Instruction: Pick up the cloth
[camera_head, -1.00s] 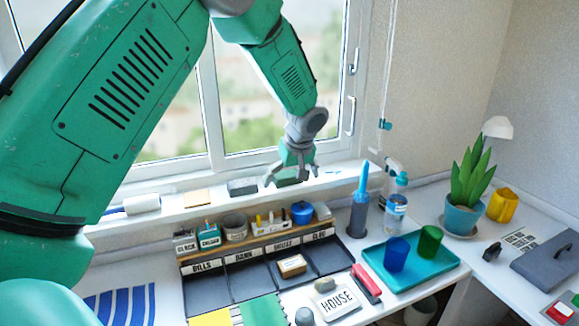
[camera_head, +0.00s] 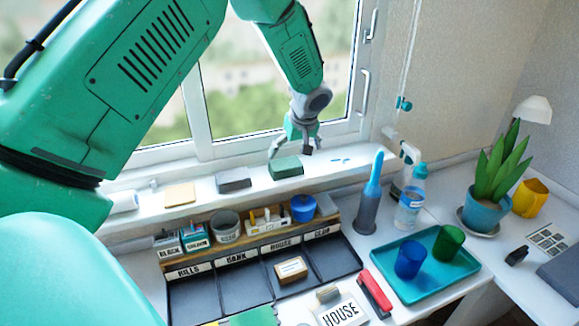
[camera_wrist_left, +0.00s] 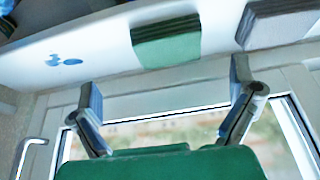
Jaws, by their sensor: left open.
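A green folded piece (camera_head: 286,168) that looks like the cloth lies on the white windowsill. My left gripper (camera_head: 291,152) is just above and behind it in the head view, close to the window, with its fingers spread. In the left wrist view the green piece (camera_wrist_left: 166,42) lies on the sill beyond the fingertips, between them in width. The left gripper (camera_wrist_left: 166,92) there is wide open, with nothing between its fingers. It looks apart from the green piece. My right gripper is not in view.
A dark grey folded block (camera_head: 233,180) and a tan pad (camera_head: 180,194) lie left of it on the sill. Blue marks (camera_head: 342,160) lie to its right. Below stands a labelled organizer (camera_head: 240,248) with small containers on its ledge. A spray bottle (camera_head: 410,208) and a teal tray (camera_head: 432,281) are at right.

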